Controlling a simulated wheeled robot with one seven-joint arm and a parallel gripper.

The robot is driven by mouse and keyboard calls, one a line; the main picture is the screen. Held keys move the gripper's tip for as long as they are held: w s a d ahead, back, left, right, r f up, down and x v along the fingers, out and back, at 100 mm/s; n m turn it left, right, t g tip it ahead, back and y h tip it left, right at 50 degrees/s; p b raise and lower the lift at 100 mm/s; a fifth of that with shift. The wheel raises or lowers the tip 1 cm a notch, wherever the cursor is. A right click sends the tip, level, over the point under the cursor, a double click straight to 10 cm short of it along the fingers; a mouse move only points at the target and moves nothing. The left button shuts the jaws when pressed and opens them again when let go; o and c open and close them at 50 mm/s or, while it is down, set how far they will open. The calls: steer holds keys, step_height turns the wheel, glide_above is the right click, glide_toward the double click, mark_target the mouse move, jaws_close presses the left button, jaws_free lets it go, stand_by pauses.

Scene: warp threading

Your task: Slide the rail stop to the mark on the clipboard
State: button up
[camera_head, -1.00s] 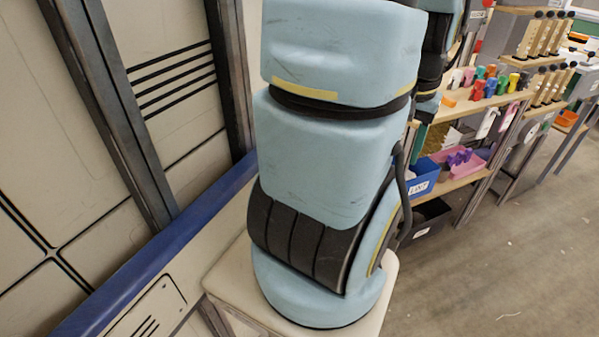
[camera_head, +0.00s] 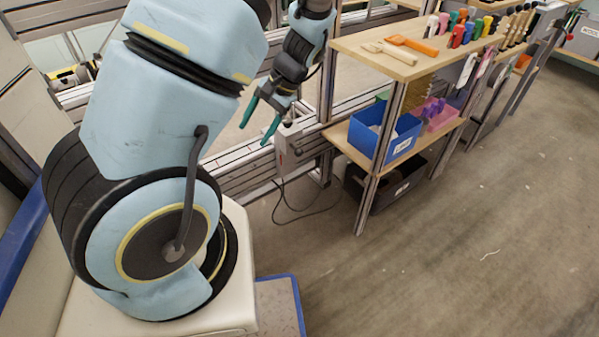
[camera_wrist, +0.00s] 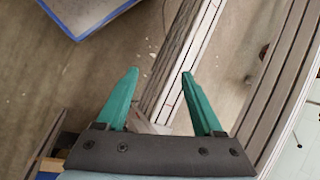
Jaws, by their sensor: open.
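My gripper (camera_head: 257,131) hangs open and empty over the long aluminium rail (camera_head: 232,161) in the head view, its two green fingers pointing down and left. In the wrist view the open fingers (camera_wrist: 160,74) straddle a pale rail (camera_wrist: 184,62) lying below, with fine dark marks along it. A small grey block (camera_head: 288,149) with a cable sits at the rail, just right of the fingers in the head view; I cannot tell whether it is the rail stop. A beige piece shows low between the fingers in the wrist view. I cannot make out the clipboard.
A wooden shelf unit (camera_head: 385,62) stands right of the rail, with tools on top. A blue bin (camera_head: 403,149) is on its lower shelf and a black bin (camera_head: 378,192) is below. Open floor (camera_head: 430,270) lies to the right.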

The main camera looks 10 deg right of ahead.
step_height(320, 180, down, 9)
steer(key=w+d+m+t+y+b, duration=0.2)
steer(key=b, duration=0.4)
steer(key=m+t+y+b, duration=0.2)
steer(key=m+t+b, duration=0.65)
steer(key=b, duration=0.65)
glide_toward(299, 153)
steer(key=f+n+t, duration=0.1)
steer(key=f+n, duration=0.1)
steer(key=b+x, duration=0.1)
steer(key=x, duration=0.2)
steer(key=b+x, duration=0.1)
steer(key=x, duration=0.3)
steer(key=b+x, duration=0.1)
steer(key=x, duration=0.2)
steer(key=shift+w+r, duration=0.25)
steer(key=shift+w, duration=0.2)
steer(key=shift+a, duration=0.1)
jaws_close()
